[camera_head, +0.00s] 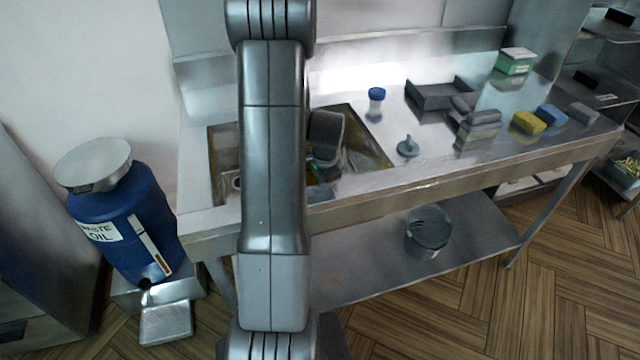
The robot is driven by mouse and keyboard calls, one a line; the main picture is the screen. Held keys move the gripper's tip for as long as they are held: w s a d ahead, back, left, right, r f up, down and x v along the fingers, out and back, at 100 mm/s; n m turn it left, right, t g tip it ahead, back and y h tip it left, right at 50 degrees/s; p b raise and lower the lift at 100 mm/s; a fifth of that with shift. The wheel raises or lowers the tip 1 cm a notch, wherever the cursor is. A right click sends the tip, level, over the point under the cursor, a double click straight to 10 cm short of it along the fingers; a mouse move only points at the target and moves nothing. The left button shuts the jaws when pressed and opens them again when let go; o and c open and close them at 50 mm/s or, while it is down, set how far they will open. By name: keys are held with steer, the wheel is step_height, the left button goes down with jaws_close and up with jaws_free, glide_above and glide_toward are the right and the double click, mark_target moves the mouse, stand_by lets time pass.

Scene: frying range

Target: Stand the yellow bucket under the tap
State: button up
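The sink basin (365,128) is set into the left part of the steel counter. My arm crosses the middle of the view and covers much of the sink. My gripper end (325,168) reaches down into the sink area behind the arm; its fingers cannot be made out. A small yellowish patch shows by it in the sink, too little to tell whether it is the yellow bucket. No tap can be seen; the area behind my arm is hidden.
On the counter (440,170) stand a blue-lidded jar (376,100), a grey plunger-like item (408,147), a dark tray (430,98), a yellow sponge (528,123) and a green-white box (515,62). A pot (428,235) sits on the lower shelf. A blue waste-oil drum (130,230) stands left.

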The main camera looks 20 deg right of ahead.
steer(key=o, duration=0.4)
steer(key=shift+c, duration=0.2)
steer(key=shift+r, duration=0.1)
step_height(320, 180, up, 12)
steer(key=s, duration=0.1)
steer(key=shift+s+d, duration=0.3)
steer(key=shift+s, duration=0.1)
